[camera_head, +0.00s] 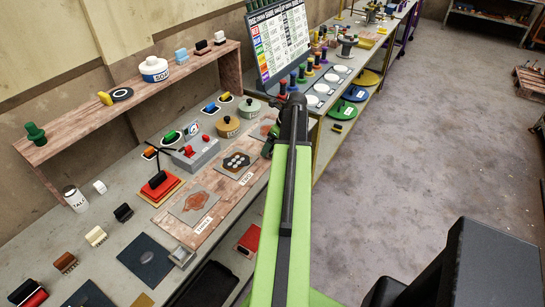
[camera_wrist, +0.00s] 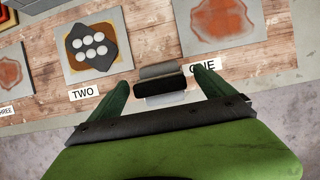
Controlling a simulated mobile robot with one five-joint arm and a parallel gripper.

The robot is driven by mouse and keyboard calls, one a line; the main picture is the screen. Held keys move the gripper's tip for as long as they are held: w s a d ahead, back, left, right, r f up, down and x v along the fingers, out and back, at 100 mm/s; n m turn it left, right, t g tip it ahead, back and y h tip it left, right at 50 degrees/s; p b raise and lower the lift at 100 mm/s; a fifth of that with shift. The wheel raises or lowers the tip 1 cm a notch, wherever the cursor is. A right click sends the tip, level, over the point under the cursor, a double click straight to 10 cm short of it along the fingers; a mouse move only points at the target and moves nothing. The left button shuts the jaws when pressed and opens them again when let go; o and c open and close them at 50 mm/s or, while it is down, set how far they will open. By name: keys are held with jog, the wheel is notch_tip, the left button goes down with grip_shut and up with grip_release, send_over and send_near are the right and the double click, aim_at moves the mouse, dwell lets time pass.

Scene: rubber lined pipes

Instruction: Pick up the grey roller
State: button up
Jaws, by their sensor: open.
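The grey roller (camera_wrist: 160,71) with a black grip across its middle lies at the front edge of the wooden board in the wrist view, between the labels TWO and ONE. My gripper (camera_wrist: 162,77) is open, with its dark green fingers on either side of the roller. I see gaps between the fingers and the roller; whether it touches either one is hard to tell. In the head view my gripper (camera_head: 268,142) is over the board's right part, partly behind my arm, and the roller cannot be made out there.
On the board lie plate ONE (camera_wrist: 222,22) with a reddish patch, plate TWO (camera_wrist: 70,58) with a dark piece and several white discs, and plate THREE (camera_head: 188,211). A grey block with red knobs (camera_head: 192,154) and tins stand behind.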

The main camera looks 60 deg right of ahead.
jog(key=shift+r, duration=0.1)
jog(key=c, duration=1.8)
jog(key=shift+r+p, duration=0.5)
jog(key=shift+p, duration=0.15)
notch_tip(320, 180, up, 4)
jog(key=p, duration=0.3)
jog(key=shift+f+p, duration=0.1)
jog(key=shift+p, duration=0.3)
jog(key=s+d+r+p, duration=0.2)
jog(key=s, duration=0.1)
jog(key=s+d+r+p, duration=0.1)
jog(key=s+r+p, duration=0.1)
jog(key=s, duration=0.1)
jog(key=s+d+r+p, duration=0.2)
jog(key=s, duration=0.2)
jog(key=shift+s+d+r, duration=0.1)
jog(key=shift+d, duration=0.2)
